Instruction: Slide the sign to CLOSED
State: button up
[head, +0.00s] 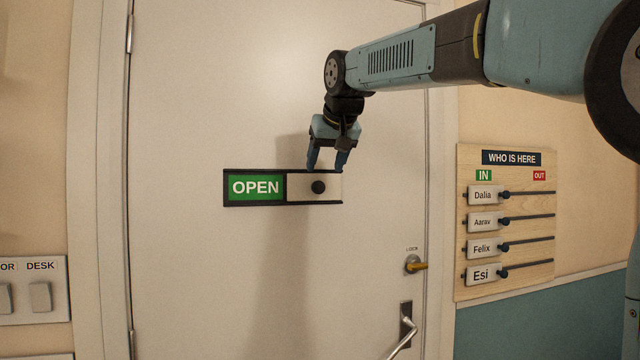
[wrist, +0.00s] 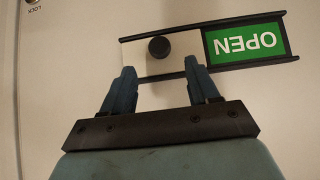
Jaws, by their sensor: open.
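The sliding sign (head: 257,187) is on the door, with a dark frame. Its left part shows green with OPEN in white letters. A pale slider plate (head: 329,192) with a round black knob (head: 318,187) covers the right part; no CLOSED lettering shows. My gripper (head: 327,166) is open, pointing down just above the slider, its two fingers apart and empty. In the wrist view the sign (wrist: 245,43) appears upside down, and the knob (wrist: 158,47) lies beyond and between the fingertips (wrist: 160,68), with no visible contact.
The door (head: 200,100) has a yellow lock lever (head: 415,266) and a handle (head: 404,337) at lower right. A WHO IS HERE board (head: 505,215) with several name sliders hangs on the right wall. A switch panel (head: 35,290) is at the left. The door around the sign is clear.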

aim_at(320, 184)
jog(key=x, duration=0.7)
jog(key=shift+c, duration=0.4)
grip_shut()
